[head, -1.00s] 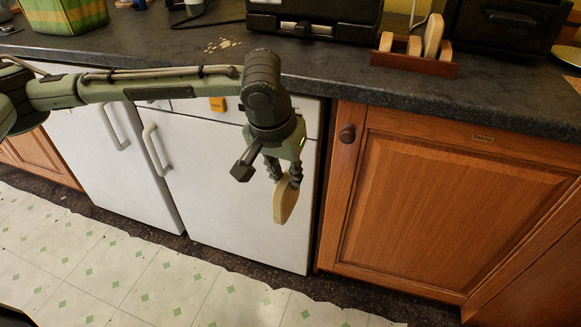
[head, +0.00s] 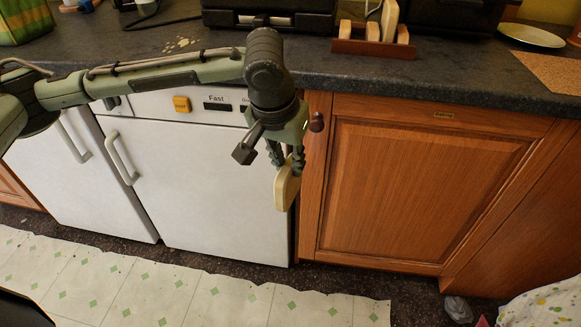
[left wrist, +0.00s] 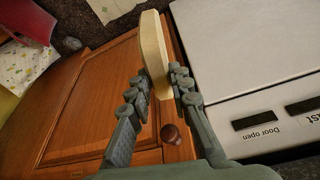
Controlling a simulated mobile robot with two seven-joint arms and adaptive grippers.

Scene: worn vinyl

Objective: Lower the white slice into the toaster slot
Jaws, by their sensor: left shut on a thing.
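My left gripper (head: 287,164) is shut on a pale cream slice (head: 287,189), which hangs below the fingers. The slice is below counter height, in front of the edge between a white appliance door and a wooden cabinet. In the left wrist view the slice (left wrist: 152,45) stands edge-on between the two fingers (left wrist: 158,82). A black appliance (head: 268,17) on the counter, cut off by the top edge, may be the toaster; its slots do not show. My right gripper is in neither view.
A wooden rack (head: 374,47) holding pale slices stands on the dark counter (head: 430,78), close to its front edge. Another black appliance (head: 455,15) and a plate (head: 531,36) are farther right. White appliance doors (head: 205,185) and a wooden cabinet (head: 415,190) stand below.

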